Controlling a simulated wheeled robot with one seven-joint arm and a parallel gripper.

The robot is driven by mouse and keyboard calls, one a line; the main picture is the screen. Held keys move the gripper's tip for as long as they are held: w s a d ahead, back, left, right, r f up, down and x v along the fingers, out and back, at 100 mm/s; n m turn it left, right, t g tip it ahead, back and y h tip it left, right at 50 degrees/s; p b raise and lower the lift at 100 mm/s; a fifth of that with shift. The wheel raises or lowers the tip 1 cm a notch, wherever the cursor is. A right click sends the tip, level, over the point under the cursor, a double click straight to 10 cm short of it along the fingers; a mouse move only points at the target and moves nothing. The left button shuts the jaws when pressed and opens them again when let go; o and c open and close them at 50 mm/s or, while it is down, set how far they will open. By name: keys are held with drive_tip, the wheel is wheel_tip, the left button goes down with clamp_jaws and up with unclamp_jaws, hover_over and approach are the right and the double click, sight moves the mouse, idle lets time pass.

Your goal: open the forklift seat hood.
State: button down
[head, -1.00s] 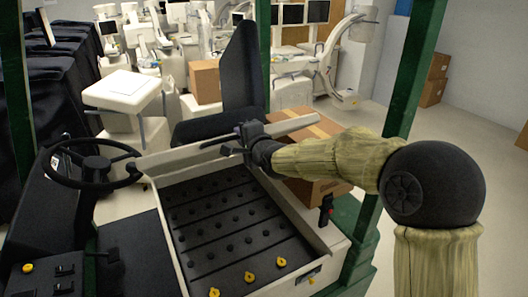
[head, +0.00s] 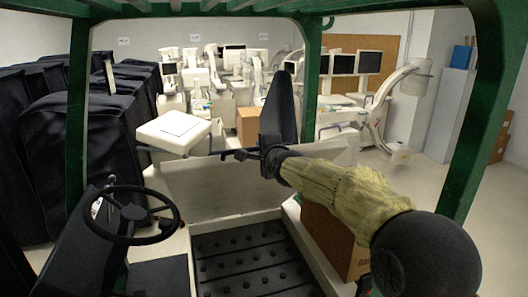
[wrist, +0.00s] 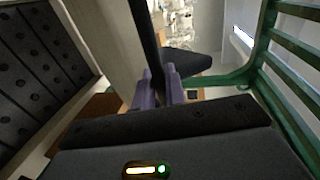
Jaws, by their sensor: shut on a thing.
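The forklift seat hood (head: 215,190) is a pale, broad panel behind the black studded floor. It stands tilted up, its face toward me. The black seat back (head: 278,110) rises behind it; the seat cushion is mostly hidden from the head view. My gripper (head: 238,155) is at the hood's upper edge, right of its middle. In the wrist view my gripper's purple fingers (wrist: 160,90) are shut around a thin dark edge, which I take as the hood's edge. The exact contact is hard to see.
The steering wheel (head: 133,214) stands at left. Green cab posts (head: 308,75) frame the forklift. A cardboard box (head: 335,240) sits beneath my arm at right. Covered carts (head: 85,140) stand at far left. Open floor lies at right.

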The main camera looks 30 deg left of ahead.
drive_tip(key=shift+f, duration=0.25)
drive_tip(key=c, duration=1.5)
unclamp_jaws()
drive_tip(key=shift+c, duration=0.2)
drive_tip(key=shift+d+b, duration=0.35)
drive_tip(key=shift+b, duration=0.05)
drive_tip(key=b+v, duration=0.9)
drive_tip(key=v, duration=0.7)
drive_tip(key=shift+s+r+b, duration=0.2)
drive_tip(key=shift+s+b, duration=0.2)
drive_tip(key=shift+s, duration=0.1)
drive_tip(key=shift+d, duration=0.1)
